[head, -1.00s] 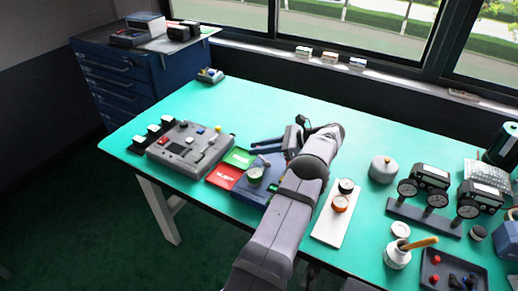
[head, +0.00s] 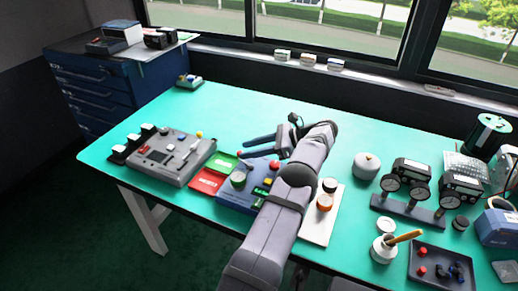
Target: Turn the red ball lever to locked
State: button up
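A blue valve unit (head: 234,197) with a round dial (head: 238,179) sits near the middle of the table. A small red knob (head: 274,165) shows at its back right, close to my arm, and green parts lie in front of it. This may be the red ball lever; its lever and position marks are too small to read. Another small red spot (head: 239,154) shows behind the dial by my fingertips. My gripper (head: 246,148) appears behind the unit, fingers pointing left, apart and with nothing visible between them. My arm hides the unit's right edge.
Green and red cards (head: 208,181) lie left of the unit, beside a grey control box (head: 168,157). A white plate (head: 318,228) with round knobs is right of my arm. A gauge stand (head: 407,212) stands farther right. The table behind my gripper is clear.

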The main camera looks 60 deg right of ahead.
jog(key=shift+v, duration=1.35)
jog(key=shift+s+r+p, duration=0.2)
jog(key=shift+s+p, duration=0.1)
jog(key=shift+s, duration=0.1)
